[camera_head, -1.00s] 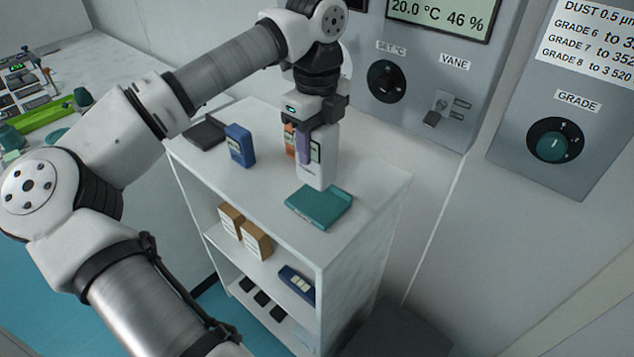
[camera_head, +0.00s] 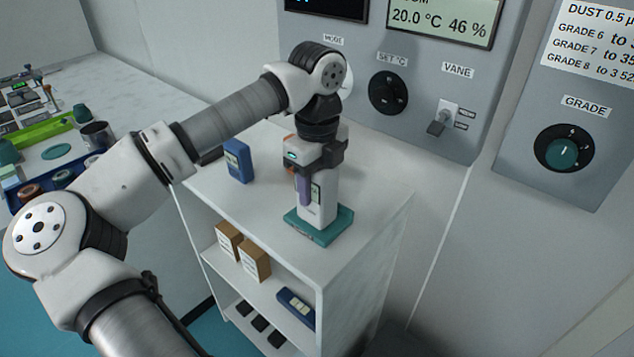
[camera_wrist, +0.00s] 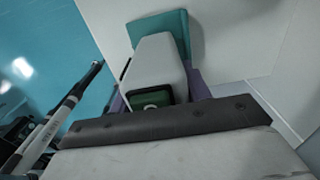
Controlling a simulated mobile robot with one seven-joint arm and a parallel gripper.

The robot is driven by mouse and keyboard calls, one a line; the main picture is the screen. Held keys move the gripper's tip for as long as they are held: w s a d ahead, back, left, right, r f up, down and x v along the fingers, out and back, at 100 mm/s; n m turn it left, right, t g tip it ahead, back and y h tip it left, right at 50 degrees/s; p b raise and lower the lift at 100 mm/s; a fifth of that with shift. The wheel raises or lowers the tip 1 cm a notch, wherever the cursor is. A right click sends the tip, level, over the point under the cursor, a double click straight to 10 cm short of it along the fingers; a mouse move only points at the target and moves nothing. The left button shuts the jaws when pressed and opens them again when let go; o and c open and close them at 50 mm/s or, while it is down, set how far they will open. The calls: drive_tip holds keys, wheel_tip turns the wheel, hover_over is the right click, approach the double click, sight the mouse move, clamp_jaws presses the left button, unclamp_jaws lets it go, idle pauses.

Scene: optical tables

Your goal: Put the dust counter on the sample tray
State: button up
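The dust counter, a white upright box with a small screen (camera_head: 318,208), is between the purple fingers of my gripper (camera_head: 304,188). The gripper is shut on its upper part. A flat teal slab (camera_head: 336,229), which looks like the sample tray, lies on top of the white shelf unit. The counter's lower end is over the slab's middle; I cannot tell whether it touches. In the wrist view the counter (camera_wrist: 155,68) points away from me, with its green screen near the fingers and the teal slab (camera_wrist: 160,24) beyond its far end.
A blue handheld device (camera_head: 238,161) stands left of the gripper on the white shelf unit (camera_head: 262,212). Lower shelves hold brown boxes (camera_head: 254,259) and a blue case (camera_head: 297,306). A control panel wall (camera_head: 420,120) rises close behind. A cluttered bench is at left.

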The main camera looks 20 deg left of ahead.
drive_tip(key=o, duration=0.4)
drive_tip(key=shift+c, duration=0.2)
drive_tip(key=shift+r, duration=0.1)
wheel_tip(320, 180, up, 12)
drive_tip(key=shift+r+b, duration=0.1)
drive_tip(key=shift+b, duration=0.35)
